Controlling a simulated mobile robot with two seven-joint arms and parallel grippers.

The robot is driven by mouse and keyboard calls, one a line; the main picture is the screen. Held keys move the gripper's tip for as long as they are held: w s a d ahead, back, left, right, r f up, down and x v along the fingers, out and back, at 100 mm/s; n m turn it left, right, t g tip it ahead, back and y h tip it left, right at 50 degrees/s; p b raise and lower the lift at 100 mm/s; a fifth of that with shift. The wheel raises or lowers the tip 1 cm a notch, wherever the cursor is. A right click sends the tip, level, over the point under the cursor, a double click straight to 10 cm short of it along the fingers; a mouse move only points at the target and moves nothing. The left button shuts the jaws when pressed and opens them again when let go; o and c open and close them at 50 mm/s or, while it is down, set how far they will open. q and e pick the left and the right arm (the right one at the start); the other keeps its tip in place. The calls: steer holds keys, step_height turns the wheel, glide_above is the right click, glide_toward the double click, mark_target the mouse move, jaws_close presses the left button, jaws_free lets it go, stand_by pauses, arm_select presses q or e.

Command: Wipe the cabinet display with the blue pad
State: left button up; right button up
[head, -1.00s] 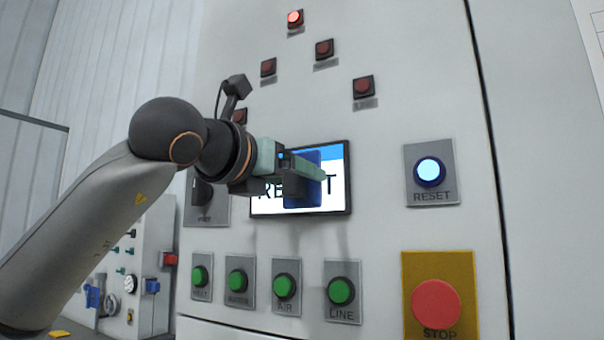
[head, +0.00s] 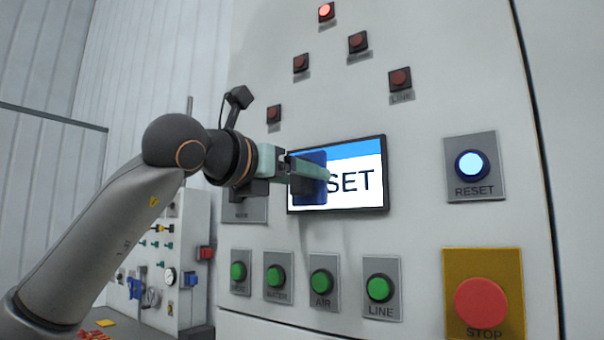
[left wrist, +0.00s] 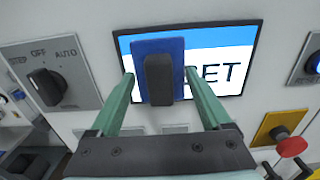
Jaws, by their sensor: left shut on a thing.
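The cabinet display (head: 352,180) is a black-framed screen with a blue top band and dark letters, of which "SET" shows. The blue pad (head: 308,190) is in front of the display's left part and hides the first letters. It also shows in the left wrist view (left wrist: 143,60), with its dark grip block (left wrist: 159,80) between my fingers. My left gripper (head: 318,170) is shut on the pad. Whether the pad touches the glass I cannot tell for certain. My right gripper is not in view.
Below the display is a row of green buttons (head: 321,282). To the right are a lit RESET button (head: 471,165) and a large red STOP button (head: 482,302). A rotary switch (left wrist: 45,87) is left of the display. Small red lamps (head: 358,41) sit above.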

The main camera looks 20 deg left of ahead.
arm_select(q)
steer(key=shift+s+a+f+b, duration=0.15)
steer(key=shift+s+a+b, duration=0.1)
steer(key=shift+s+b, duration=0.2)
steer(key=b+v, duration=0.1)
steer(key=v, duration=0.2)
steer(key=shift+s+b, duration=0.2)
steer(key=shift+b, duration=0.1)
steer(key=shift+v, duration=0.8)
steer(key=b+v, duration=0.1)
steer(key=v, duration=0.2)
